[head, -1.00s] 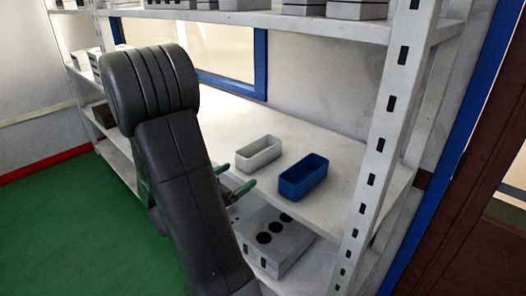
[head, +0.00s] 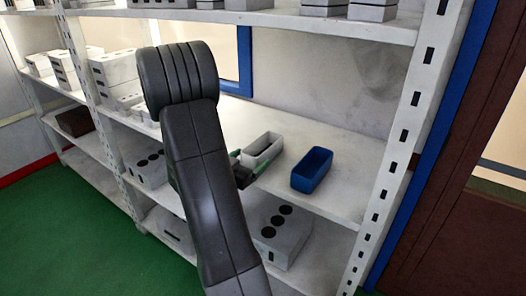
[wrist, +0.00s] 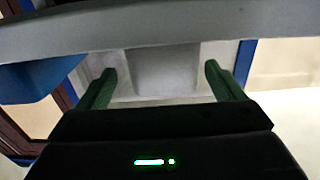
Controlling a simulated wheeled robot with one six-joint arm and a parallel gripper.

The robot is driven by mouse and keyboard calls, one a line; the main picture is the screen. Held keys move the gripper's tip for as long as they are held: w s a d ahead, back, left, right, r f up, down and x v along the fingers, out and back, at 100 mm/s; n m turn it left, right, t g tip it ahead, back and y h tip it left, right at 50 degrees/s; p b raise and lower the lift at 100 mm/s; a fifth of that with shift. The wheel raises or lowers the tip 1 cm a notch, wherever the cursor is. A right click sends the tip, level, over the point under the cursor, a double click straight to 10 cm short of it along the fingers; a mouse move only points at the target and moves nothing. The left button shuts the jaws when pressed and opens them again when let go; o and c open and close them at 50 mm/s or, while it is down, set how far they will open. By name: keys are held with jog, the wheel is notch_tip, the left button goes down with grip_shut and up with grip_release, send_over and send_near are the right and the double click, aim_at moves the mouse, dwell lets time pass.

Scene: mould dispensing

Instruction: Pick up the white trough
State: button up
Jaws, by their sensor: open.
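The white trough (head: 266,153) stands on the middle shelf in the head view, left of the blue trough (head: 311,170). My gripper (head: 247,162) is at its near end, open, with a green finger on each side. My arm partly hides the gripper and the trough's near left part. In the wrist view, the white trough (wrist: 166,72) shows between the two open green fingers of my gripper (wrist: 160,78). I cannot tell whether either finger touches it. The blue trough (wrist: 40,78) is at the left there.
The shelf board (head: 345,195) is bare around the troughs' right side. A white upright post (head: 400,140) stands at the right. A grey block with dark round holes (head: 281,236) lies on the shelf below. Several pale blocks stand on the upper shelf.

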aim_at(257, 150)
jog(key=p+x, duration=0.1)
jog(key=x, duration=0.1)
jog(key=p+x, duration=0.1)
jog(key=x, duration=0.1)
jog(key=shift+w+r, duration=0.25)
jog(key=shift+w, duration=0.1)
jog(key=shift+w+d+f, duration=0.1)
jog(key=shift+w+d, duration=0.15)
jog(key=shift+w, duration=0.15)
jog(key=c, duration=1.1)
